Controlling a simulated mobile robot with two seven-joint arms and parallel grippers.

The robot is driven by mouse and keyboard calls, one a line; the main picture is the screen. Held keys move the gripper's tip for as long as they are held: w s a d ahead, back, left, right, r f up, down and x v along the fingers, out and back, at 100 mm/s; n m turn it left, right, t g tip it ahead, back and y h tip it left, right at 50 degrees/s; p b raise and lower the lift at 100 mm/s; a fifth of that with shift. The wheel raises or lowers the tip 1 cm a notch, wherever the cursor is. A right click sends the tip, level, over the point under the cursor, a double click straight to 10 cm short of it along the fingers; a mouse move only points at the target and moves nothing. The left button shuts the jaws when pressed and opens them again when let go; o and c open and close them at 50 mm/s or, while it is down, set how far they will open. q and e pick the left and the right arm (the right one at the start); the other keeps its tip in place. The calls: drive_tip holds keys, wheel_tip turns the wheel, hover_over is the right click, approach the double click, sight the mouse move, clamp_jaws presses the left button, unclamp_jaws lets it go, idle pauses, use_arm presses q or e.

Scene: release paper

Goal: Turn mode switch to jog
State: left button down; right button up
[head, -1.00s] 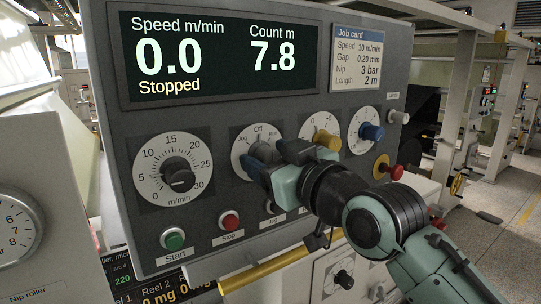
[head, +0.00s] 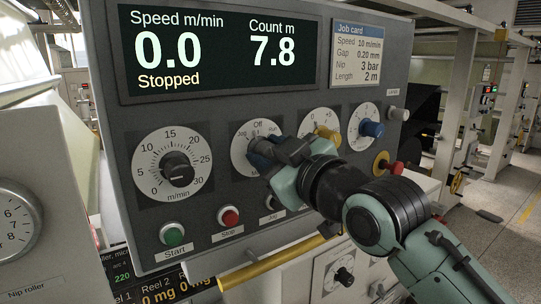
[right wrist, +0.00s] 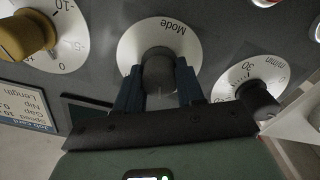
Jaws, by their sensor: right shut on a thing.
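The mode switch is a dark knob (right wrist: 158,72) on a round white dial marked Mode in the right wrist view. In the head view, its dial (head: 241,153) shows Jog at left, Off at top and Run at right. My right gripper (head: 262,157) covers the knob there, so I cannot tell which mark it points to. In the right wrist view, the two blue fingers of the gripper (right wrist: 158,88) stand on either side of the knob and are shut on it. My left gripper is not in view.
The speed dial (head: 176,168) is left of the mode dial. A yellow knob (head: 327,137), a blue knob (head: 371,129) and a red button (head: 396,168) lie to the right. Green start (head: 174,235) and red stop (head: 229,216) buttons sit below. The display (head: 215,50) reads Stopped.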

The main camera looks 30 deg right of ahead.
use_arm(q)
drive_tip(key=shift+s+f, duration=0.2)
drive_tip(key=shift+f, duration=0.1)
use_arm(e)
drive_tip(key=n, duration=0.5)
drive_tip(key=shift+n, duration=0.4)
drive_tip(key=o, duration=1)
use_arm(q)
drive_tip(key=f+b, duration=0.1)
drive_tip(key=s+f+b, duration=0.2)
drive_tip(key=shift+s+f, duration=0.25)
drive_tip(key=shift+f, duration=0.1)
use_arm(e)
drive_tip(key=s, duration=0.9)
drive_tip(key=s+d, duration=0.1)
drive_tip(key=s, duration=0.3)
drive_tip(key=shift+s, duration=0.2)
